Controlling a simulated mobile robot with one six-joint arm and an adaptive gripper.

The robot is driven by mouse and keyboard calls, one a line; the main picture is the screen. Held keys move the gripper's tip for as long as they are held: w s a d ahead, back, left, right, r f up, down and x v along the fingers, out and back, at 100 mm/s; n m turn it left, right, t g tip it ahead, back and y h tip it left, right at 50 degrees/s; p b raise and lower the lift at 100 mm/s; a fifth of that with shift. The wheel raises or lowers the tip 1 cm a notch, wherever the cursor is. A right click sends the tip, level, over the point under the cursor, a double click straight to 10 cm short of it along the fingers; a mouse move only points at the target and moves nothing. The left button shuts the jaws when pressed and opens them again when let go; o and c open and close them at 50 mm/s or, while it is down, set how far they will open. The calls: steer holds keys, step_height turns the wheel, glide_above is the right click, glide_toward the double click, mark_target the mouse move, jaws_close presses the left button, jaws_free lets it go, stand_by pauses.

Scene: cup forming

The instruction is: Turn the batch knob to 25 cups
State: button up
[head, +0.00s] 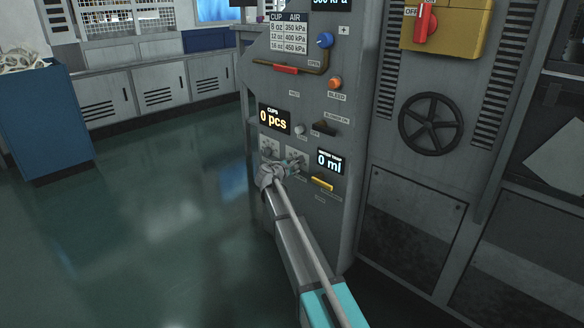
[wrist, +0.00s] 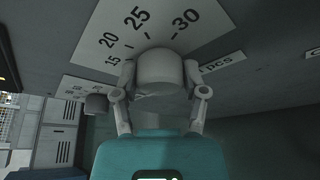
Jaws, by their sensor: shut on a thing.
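The batch knob (wrist: 160,68) is a pale grey round knob in the wrist view, on a white dial plate (wrist: 205,18) marked 15, 20, 25 and 30. My gripper (wrist: 160,82) is shut on the knob, one finger on each side. I cannot make out which number the knob points at. In the head view my gripper (head: 291,165) reaches the lower part of the grey machine panel and largely hides the knob. The dial plate (head: 299,152) shows partly behind it.
A second knob (wrist: 96,103) stands close on the left in the wrist view. In the head view, the displays read "0 pcs" (head: 273,119) and "0 ml" (head: 329,161). A yellow part (head: 321,184) sits just below right. Open floor (head: 150,210) lies left.

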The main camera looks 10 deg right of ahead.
steer(key=shift+c, duration=1.1)
steer(key=shift+a, duration=0.1)
steer(key=shift+c, duration=0.3)
steer(key=shift+d+f+m+t+b, duration=0.1)
steer(key=shift+d+m+t+b, duration=0.1)
steer(key=shift+m+t+b, duration=0.1)
steer(key=shift+s+m+t+b, duration=0.1)
steer(key=shift+m+t+b, duration=0.3)
steer(key=shift+m, duration=0.3)
steer(key=m+t+b, duration=0.1)
steer(key=m+b, duration=0.1)
steer(key=shift+d+f+m, duration=0.1)
steer(key=shift+m, duration=0.2)
steer(key=shift+m+t+b, duration=0.5)
steer(key=shift+m+b, duration=0.05)
steer(key=shift+m, duration=0.35)
